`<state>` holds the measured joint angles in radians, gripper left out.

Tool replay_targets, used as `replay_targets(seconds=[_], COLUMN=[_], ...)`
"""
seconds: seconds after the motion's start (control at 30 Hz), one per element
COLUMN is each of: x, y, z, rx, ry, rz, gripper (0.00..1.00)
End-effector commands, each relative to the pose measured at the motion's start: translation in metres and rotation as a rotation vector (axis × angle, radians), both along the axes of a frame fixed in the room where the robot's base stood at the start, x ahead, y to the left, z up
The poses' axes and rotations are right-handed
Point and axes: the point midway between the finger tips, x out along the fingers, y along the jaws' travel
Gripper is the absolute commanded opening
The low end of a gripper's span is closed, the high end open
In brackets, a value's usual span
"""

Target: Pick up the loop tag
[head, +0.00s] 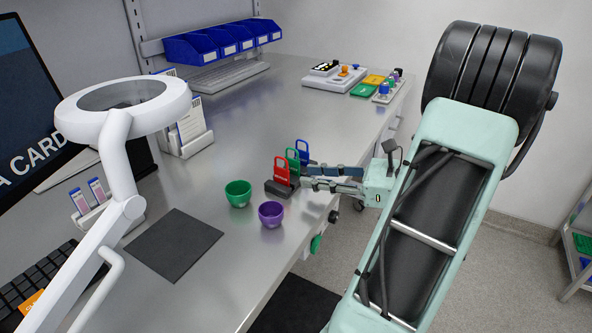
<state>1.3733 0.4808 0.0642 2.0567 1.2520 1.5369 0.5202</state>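Three loop tags, red (281,171), green (292,161) and blue (302,151), stand upright in a row in a dark holder (277,190) on the steel bench. Each has an open loop at its top. The task does not name a colour. My gripper (306,177) reaches in from the right, level with the row and close to the green and red tags. Its two dark fingers lie side by side with a narrow gap between them, and nothing shows held there. Whether a fingertip touches a tag cannot be told. The fingers hide part of the holder.
A green cup (238,193) and a purple cup (271,214) stand just left of and in front of the holder. A dark mat (174,244) and white lamp arm (116,160) are at left. Blue bins (222,43) hang at the back. Bench behind the tags is clear.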

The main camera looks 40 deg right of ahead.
Motion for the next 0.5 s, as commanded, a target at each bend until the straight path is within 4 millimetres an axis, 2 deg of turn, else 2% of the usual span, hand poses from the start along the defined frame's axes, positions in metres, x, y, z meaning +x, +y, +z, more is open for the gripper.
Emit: replay_targets(seconds=[0.1, 0.2, 0.33, 0.5], x=[-0.005, -0.007, 0.002, 0.027], y=[-0.02, -0.028, -0.028, -0.019], z=[-0.002, 0.001, 0.002, 0.002], rx=[0.091, 0.129, 0.141, 0.14], ry=[-0.081, -0.121, -0.137, -0.137], rz=[-0.102, -0.146, -0.161, -0.16], gripper=[0.25, 0.25, 0.25, 0.25])
